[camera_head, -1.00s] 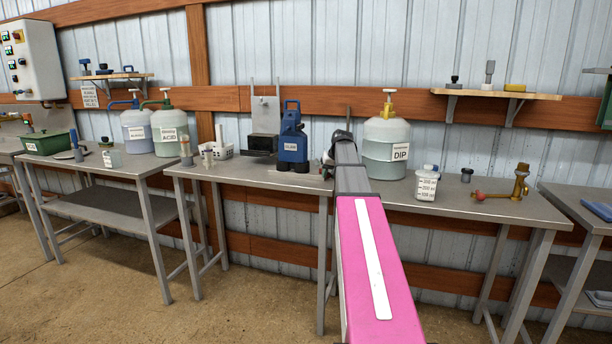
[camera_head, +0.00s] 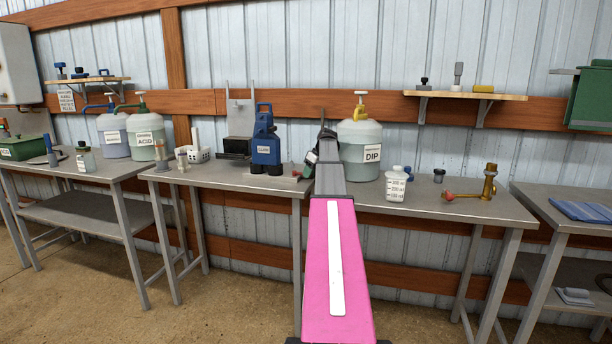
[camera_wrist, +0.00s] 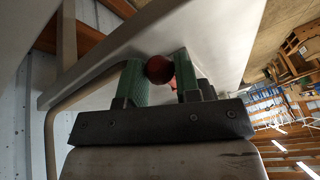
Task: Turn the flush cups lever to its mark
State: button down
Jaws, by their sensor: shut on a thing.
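My gripper (camera_wrist: 160,82) has green fingers on both sides of a red-brown round knob (camera_wrist: 158,68), seen in the wrist view. It is shut on that knob, which looks like the lever's end. The rest of the lever and its mark are hidden or too small to tell. In the head view my gripper (camera_head: 313,156) is mostly hidden behind my arm, low over the back of the middle bench. It is between a blue unit (camera_head: 265,150) on the left and the white DIP jug (camera_head: 360,135) on the right.
The bench top (camera_head: 420,205) holds a small measuring bottle (camera_head: 396,186) and a brass tap with a red handle (camera_head: 489,182) on the right. ACID jug (camera_head: 149,140) and other containers stand on the left bench. A wooden shelf (camera_head: 465,95) juts from the wall above.

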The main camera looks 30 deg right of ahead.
jog(key=shift+w+d+n+g+y, duration=0.3)
jog(key=shift+w+d+n, duration=0.15)
jog(key=shift+n, duration=0.45)
jog(key=c, duration=0.8)
grip_release()
jog(key=v, duration=1.1)
jog(key=shift+w, duration=0.1)
